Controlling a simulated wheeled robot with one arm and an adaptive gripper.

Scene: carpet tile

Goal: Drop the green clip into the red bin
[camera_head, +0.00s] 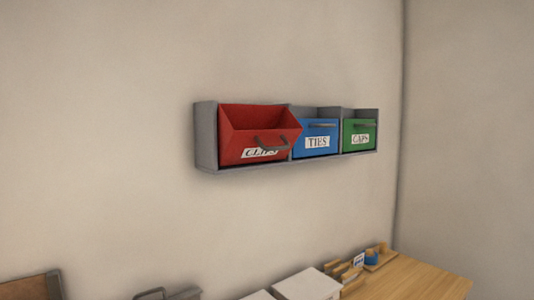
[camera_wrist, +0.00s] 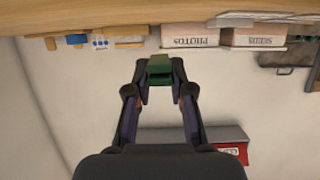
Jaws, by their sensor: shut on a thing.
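The green clip (camera_wrist: 159,66) is between the fingertips of my gripper (camera_wrist: 159,76) in the wrist view, and the gripper is shut on it. The red bin (camera_head: 250,146) is in the left bay of a grey wall rack (camera_head: 207,135) in the head view. It is tilted out at the top, so its mouth is open. Its white label is partly covered by its dark handle. The wrist view looks upside down; part of the red bin (camera_wrist: 236,152) shows there below and right of the clip, apart from it. My gripper is not in the head view.
A blue bin (camera_head: 308,132) labelled TIES and a green bin (camera_head: 360,134) labelled CAPS sit shut to its right. A wooden desk (camera_head: 420,286) stands below, with boxes labelled PHOTOS (camera_wrist: 190,37) and SEEDS (camera_wrist: 253,38). The wall around the rack is bare.

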